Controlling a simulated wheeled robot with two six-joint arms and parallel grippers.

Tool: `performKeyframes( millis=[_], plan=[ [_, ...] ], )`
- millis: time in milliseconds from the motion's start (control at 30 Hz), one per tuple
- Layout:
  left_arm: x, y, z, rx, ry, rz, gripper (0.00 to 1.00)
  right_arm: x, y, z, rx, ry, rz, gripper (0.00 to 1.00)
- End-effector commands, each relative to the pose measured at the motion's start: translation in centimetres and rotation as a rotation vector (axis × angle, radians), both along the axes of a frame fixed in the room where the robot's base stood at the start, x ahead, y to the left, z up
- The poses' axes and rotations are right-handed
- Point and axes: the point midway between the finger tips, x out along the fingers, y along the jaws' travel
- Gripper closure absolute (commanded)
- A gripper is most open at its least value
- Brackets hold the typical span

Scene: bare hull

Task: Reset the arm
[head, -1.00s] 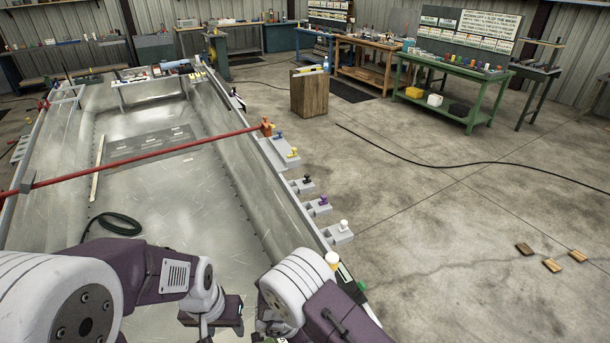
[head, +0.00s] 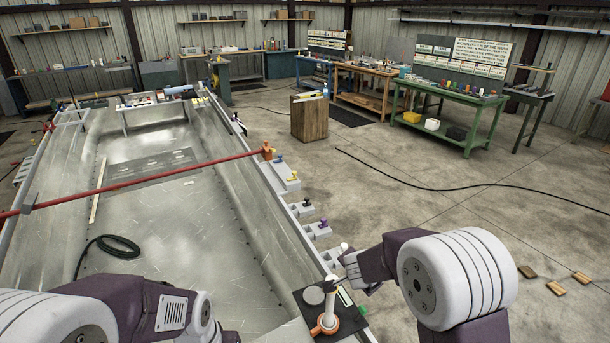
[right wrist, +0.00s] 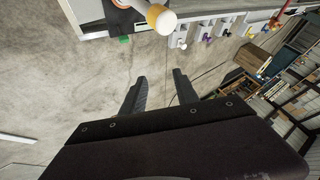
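My right gripper (head: 347,283) is at the hull's right edge in the head view, small and partly overlapped by my wrist. In the right wrist view its two dark fingers (right wrist: 160,92) are apart, with only concrete floor between them. A white upright post with an orange ring around its base (head: 326,322) stands on a dark plate (head: 352,320), close to the right gripper. The post's white top (right wrist: 161,19) also shows in the wrist view, apart from the fingers. My left arm crosses the lower left of the head view; its gripper is out of frame.
The bare metal hull (head: 175,240) fills the left, with a red bar (head: 150,178) across it and a dark coiled hose (head: 108,246) inside. Several small fittings (head: 318,229) line its right edge. Wooden blocks (head: 556,288) lie on the floor.

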Motion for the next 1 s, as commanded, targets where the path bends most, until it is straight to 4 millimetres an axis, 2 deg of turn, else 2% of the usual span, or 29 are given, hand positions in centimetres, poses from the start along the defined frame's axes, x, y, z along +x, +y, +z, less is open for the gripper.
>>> performKeyframes(
  millis=[33,67,100,167,300,400,500,600,1000],
  plan=[
    [0.0,0.0,0.0,0.000,0.000,0.000,0.50,-0.7,-1.3,2.2,-0.015,-0.029,0.085,0.64],
    [0.0,0.0,0.0,0.000,0.000,0.000,0.50,-1.5,-1.6,3.2,-0.031,-0.035,0.152,0.64],
    [0.0,0.0,0.0,0.000,0.000,0.000,0.50,-2.9,-1.9,3.9,-0.052,-0.027,0.245,0.64],
    [0.0,0.0,0.0,0.000,0.000,0.000,0.50,-5.8,-1.9,4.0,-0.086,0.017,0.387,0.64],
    [0.0,0.0,0.0,0.000,0.000,0.000,0.50,-14.4,-1.6,1.3,-0.162,0.233,0.694,0.64],
    [0.0,0.0,0.0,0.000,0.000,0.000,0.50,-19.8,-2.3,-1.1,-0.198,0.416,0.841,0.64],
    [0.0,0.0,0.0,0.000,0.000,0.000,0.50,-22.7,-3.3,-2.0,-0.217,0.535,0.903,0.64],
    [0.0,0.0,0.0,0.000,0.000,0.000,0.50,-23.7,-3.5,-2.1,-0.195,0.582,0.881,0.64],
    [0.0,0.0,0.0,0.000,0.000,0.000,0.50,-23.6,-3.4,-2.0,-0.194,0.577,0.875,0.64]
  ],
)
